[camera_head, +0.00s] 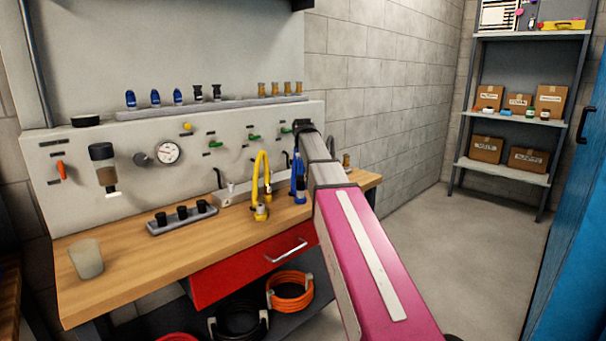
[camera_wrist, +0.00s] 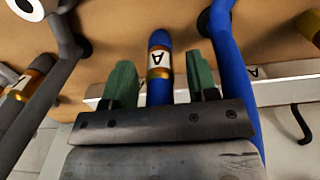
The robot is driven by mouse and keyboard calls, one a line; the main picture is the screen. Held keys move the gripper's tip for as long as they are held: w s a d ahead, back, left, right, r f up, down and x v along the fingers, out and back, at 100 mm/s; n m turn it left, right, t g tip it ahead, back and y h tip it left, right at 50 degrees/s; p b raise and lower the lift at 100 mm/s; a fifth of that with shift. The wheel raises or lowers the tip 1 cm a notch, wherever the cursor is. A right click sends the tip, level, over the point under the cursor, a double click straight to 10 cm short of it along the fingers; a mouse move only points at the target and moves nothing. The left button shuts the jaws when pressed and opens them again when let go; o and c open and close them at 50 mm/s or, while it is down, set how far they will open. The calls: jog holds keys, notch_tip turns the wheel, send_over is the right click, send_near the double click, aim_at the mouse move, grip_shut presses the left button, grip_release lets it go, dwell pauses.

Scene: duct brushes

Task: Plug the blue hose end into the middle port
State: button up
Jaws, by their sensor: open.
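The blue hose (camera_wrist: 232,70) curves beside the right finger. In the head view the blue hose end (camera_head: 299,196) is at the bench's right part, and my arm hides my gripper. A low grey base (camera_head: 182,219) with three black upright sockets stands on the bench; the middle socket (camera_head: 182,213) is empty-looking, its inside too small to tell.
A yellow hose (camera_head: 261,180) stands left of the blue one, along a pale rail (camera_head: 238,192). A grey hose (camera_wrist: 66,60) is close to my gripper's left. A cup (camera_head: 86,258) stands at the bench's left end. The front middle of the wooden bench (camera_head: 190,253) is clear.

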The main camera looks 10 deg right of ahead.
jog(key=shift+s+f, duration=0.2)
jog(key=shift+f, duration=0.45)
jog(key=shift+s, duration=0.2)
dwell(0.4)
grip_shut()
jog(key=shift+r, duration=0.25)
jog(key=shift+w+r, duration=0.2)
jog(key=shift+r, duration=0.45)
jog(key=shift+w+r, duration=0.15)
jog(key=shift+r, duration=2.1)
jog(key=shift+w, duration=0.1)
